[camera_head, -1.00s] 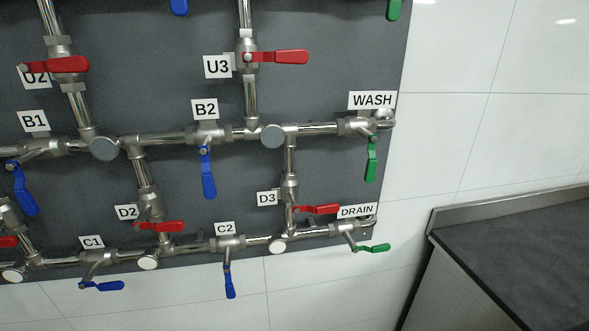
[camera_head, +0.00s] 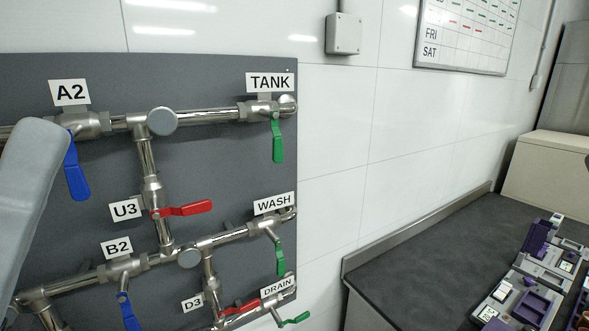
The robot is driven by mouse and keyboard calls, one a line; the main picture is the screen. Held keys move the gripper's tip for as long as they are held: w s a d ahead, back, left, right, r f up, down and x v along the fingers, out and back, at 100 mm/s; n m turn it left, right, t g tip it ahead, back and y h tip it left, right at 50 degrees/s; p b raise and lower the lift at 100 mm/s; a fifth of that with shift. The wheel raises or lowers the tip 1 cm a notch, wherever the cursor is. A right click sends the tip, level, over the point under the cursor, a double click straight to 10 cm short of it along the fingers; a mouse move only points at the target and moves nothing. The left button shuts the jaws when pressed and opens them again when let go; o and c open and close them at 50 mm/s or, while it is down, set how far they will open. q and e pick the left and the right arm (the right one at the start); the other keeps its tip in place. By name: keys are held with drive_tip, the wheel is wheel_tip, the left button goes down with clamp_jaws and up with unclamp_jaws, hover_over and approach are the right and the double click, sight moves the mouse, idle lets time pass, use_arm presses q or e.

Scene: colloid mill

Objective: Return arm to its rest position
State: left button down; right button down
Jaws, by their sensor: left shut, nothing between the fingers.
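A smooth pale grey part of my left arm (camera_head: 32,185) comes in at the left edge of the head view, in front of the pipe panel (camera_head: 225,80). It covers part of the panel left of the blue A2 handle (camera_head: 77,170). My left gripper is shut and holds nothing; its fingertips cannot be made out clearly. No valve handle is seen held. My right gripper is not seen.
Green TANK (camera_head: 277,140) and WASH (camera_head: 280,255) handles hang down. The red U3 handle (camera_head: 188,208) lies sideways. A dark counter (camera_head: 430,265) at right bears grey and purple devices (camera_head: 520,295). Bare white wall lies between panel and counter.

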use_arm(q)
drive_tip(key=w+a+f+t+y, duration=0.25)
drive_tip(key=a+y, duration=0.25)
drive_tip(key=y, duration=0.7)
wheel_tip(320, 180, up, 39)
drive_tip(key=g+p, duration=0.1)
drive_tip(key=p, duration=3.6)
drive_tip(key=shift+w+f+h+p, duration=0.2)
drive_tip(key=shift+w+h+p, duration=0.05)
drive_tip(key=shift+h+p, duration=0.15)
wheel_tip(320, 180, down, 41)
drive_tip(key=b, duration=4.1)
